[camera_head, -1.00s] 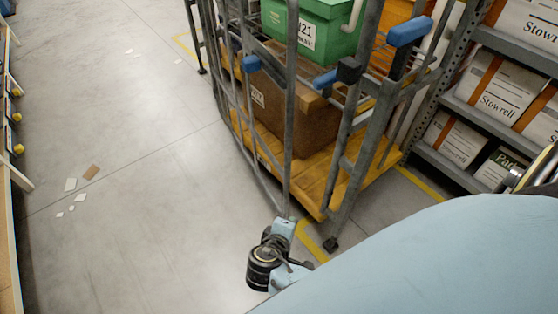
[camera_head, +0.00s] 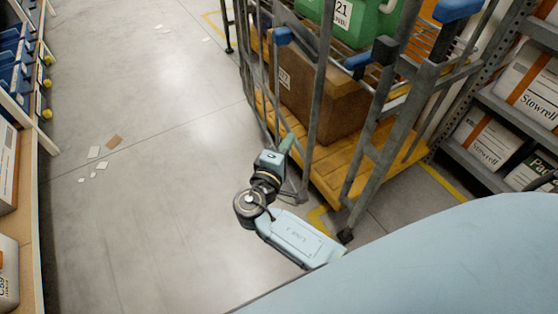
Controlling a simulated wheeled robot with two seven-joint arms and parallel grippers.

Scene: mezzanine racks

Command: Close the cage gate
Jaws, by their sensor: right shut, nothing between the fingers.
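The cage gate (camera_head: 318,95) is a grey metal bar frame on the near left side of the roll cage. A blue piece (camera_head: 283,35) shows at its upper left. A gap lies between the gate's near upright and the cage's right front post (camera_head: 382,118), so the gate looks partly open. My right gripper (camera_head: 287,143) is shut and empty, at the outer left side of the gate's lower bars. Its tip is close to the bars; I cannot tell whether it touches. My left gripper is not in view.
The cage holds a cardboard box (camera_head: 325,108) and a green crate (camera_head: 360,22) on a wooden base (camera_head: 335,180). Shelving with boxes (camera_head: 487,140) stands close at the right. A rack (camera_head: 35,190) lines the left edge. Paper scraps (camera_head: 95,152) lie on the open floor between.

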